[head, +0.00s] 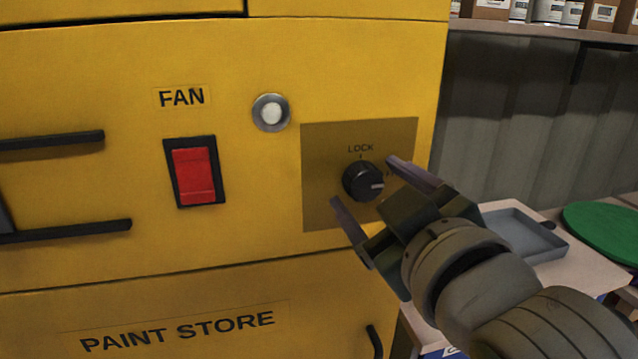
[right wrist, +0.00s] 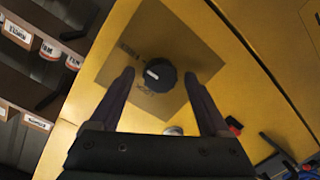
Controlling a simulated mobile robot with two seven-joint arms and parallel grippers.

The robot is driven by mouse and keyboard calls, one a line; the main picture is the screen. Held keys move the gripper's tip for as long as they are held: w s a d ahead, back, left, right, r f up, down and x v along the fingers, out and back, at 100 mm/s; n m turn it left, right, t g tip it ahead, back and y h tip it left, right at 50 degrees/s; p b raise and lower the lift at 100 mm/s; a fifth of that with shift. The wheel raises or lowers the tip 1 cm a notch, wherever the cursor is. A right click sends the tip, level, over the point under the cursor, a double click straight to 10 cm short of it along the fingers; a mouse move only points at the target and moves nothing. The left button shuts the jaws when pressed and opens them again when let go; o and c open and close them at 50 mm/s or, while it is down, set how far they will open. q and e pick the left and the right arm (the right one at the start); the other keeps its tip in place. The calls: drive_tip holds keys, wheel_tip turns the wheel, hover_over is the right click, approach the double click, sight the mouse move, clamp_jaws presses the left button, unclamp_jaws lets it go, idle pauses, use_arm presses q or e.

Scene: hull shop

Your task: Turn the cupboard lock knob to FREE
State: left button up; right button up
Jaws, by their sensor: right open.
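The black round lock knob (head: 362,181) sits on a darker square plate (head: 320,150) on the yellow cupboard front. LOCK is printed above it; a label to its right is mostly hidden by my finger. The knob's white mark points right in the head view. My right gripper (head: 363,180) is open, its fingertips on either side of the knob with gaps visible. In the right wrist view the knob (right wrist: 158,74) lies between the two fingertips (right wrist: 159,76), its white mark toward the left, near small lettering. Whether the fingers touch the knob cannot be told. My left gripper is out of view.
A red FAN switch (head: 196,176) and a round silver button (head: 271,112) are left of the plate. Black handles (head: 65,230) stick out at the left. A grey tray (head: 525,236) and a green disc (head: 605,230) lie at the right beyond the cupboard.

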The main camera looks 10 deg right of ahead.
drive_tip(key=shift+s, duration=0.1)
drive_tip(key=s, duration=0.9)
drive_tip(key=shift+s+d+r+b, duration=0.2)
drive_tip(key=shift+s+r+b, duration=0.15)
drive_tip(key=shift+r, duration=0.1)
drive_tip(key=s+d+f+m+g+p, duration=0.25)
drive_tip(key=s+f+g, duration=0.25)
drive_tip(key=s+g, duration=0.25)
drive_tip(key=s+d+f+m+g+p, duration=0.1)
drive_tip(key=s+d+f+m+g, duration=0.2)
drive_tip(key=s+f+g, duration=0.45)
wheel_tip(320, 180, up, 40)
drive_tip(key=t+p, duration=0.1)
drive_tip(key=p, duration=3.6)
drive_tip(key=shift+s+a+r+t, duration=0.2)
drive_tip(key=shift+s+a+t, duration=0.1)
drive_tip(key=shift+s, duration=0.15)
drive_tip(key=shift+n, duration=0.25)
